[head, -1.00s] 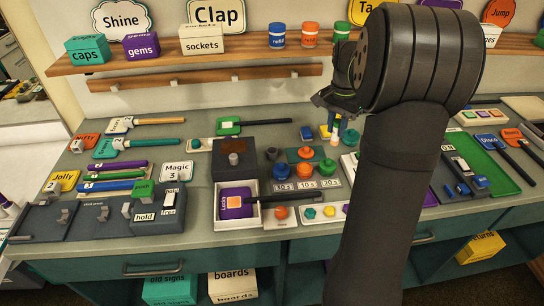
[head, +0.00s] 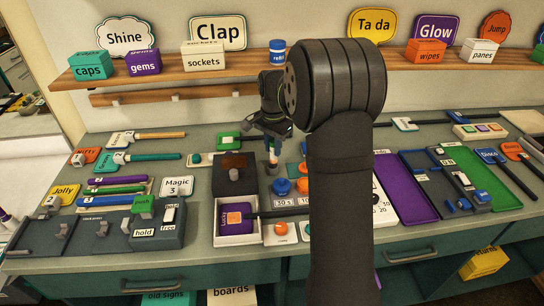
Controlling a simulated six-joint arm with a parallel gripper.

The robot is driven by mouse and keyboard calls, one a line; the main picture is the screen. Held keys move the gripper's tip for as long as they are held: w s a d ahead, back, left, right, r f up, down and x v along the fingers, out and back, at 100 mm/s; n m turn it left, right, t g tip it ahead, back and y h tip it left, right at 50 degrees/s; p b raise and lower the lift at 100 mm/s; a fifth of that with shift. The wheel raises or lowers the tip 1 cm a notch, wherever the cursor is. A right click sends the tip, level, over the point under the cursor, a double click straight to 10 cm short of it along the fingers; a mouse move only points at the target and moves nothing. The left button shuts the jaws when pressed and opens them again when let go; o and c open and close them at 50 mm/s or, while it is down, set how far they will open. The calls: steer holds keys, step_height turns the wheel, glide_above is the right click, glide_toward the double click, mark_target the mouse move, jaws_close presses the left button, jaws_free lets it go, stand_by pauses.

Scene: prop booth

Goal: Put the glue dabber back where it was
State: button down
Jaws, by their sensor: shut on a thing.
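My gripper (head: 272,137) points down behind the row of coloured knobs, to the right of a dark box with a grey knob (head: 234,174). It is shut on a small upright thing with a pale and orange part, which looks like the glue dabber (head: 271,153). The dabber's lower end is just over or at a small dark holder (head: 271,168); I cannot tell whether it is inside. My arm hides the bench to the right of the gripper.
A blue knob (head: 281,186) stands just in front of the holder. A white tray (head: 218,239) with a purple block is front left. A wooden shelf (head: 170,73) with labelled boxes runs behind. Purple and green trays lie to the right.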

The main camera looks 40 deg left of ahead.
mark_target(272, 158)
steer(key=shift+a+f, duration=0.2)
steer(key=shift+f, duration=1.9)
steer(key=shift+f, duration=0.15)
steer(key=c, duration=1.2)
jaws_free()
steer(key=shift+c, duration=0.2)
step_height(272, 158, up, 12)
steer(key=shift+r, duration=0.2)
